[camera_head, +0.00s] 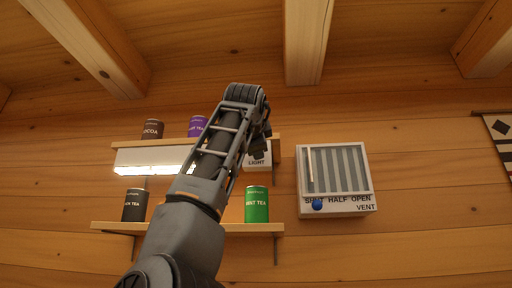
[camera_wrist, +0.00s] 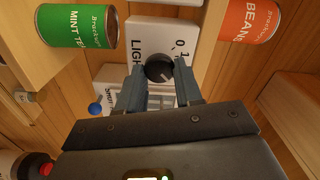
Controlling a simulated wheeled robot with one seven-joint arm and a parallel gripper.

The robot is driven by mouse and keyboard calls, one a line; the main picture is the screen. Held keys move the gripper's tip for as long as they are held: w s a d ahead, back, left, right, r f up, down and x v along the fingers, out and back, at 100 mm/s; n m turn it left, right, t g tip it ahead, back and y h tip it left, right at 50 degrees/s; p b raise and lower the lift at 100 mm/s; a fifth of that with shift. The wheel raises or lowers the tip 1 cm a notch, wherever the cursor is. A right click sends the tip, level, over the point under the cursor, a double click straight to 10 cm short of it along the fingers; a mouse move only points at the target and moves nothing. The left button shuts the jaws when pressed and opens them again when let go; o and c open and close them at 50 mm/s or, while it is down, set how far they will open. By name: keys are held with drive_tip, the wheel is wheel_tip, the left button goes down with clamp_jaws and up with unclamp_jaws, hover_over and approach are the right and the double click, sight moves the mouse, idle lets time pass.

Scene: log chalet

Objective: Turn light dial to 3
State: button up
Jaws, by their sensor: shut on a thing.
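The light dial (camera_wrist: 158,68) is a round dark knob on a white panel (camera_wrist: 165,35) marked LIGHT, in the wrist view. The numerals 0 and 1 show beside it; the others are hidden or unclear. I cannot tell which number the dial points to. My gripper (camera_wrist: 158,72) has one finger on each side of the dial and is shut on it. In the head view, part of the panel (camera_head: 257,160) shows behind my arm, and the dial is hidden. A white lamp strip (camera_head: 156,160) glows under the upper shelf.
A green mint tea can (camera_head: 257,205) stands on the lower shelf (camera_head: 272,228). An orange beans can (camera_wrist: 252,20) is near the panel in the wrist view. To the right is a vent box (camera_head: 337,180) with a blue knob (camera_head: 317,205) near SHUT.

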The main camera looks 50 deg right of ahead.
idle(0.4)
drive_tip(key=o, duration=1)
drive_tip(key=shift+o, duration=0.2)
drive_tip(key=b+v, duration=0.2)
drive_tip(key=v, duration=0.6)
drive_tip(key=shift+d, duration=0.1)
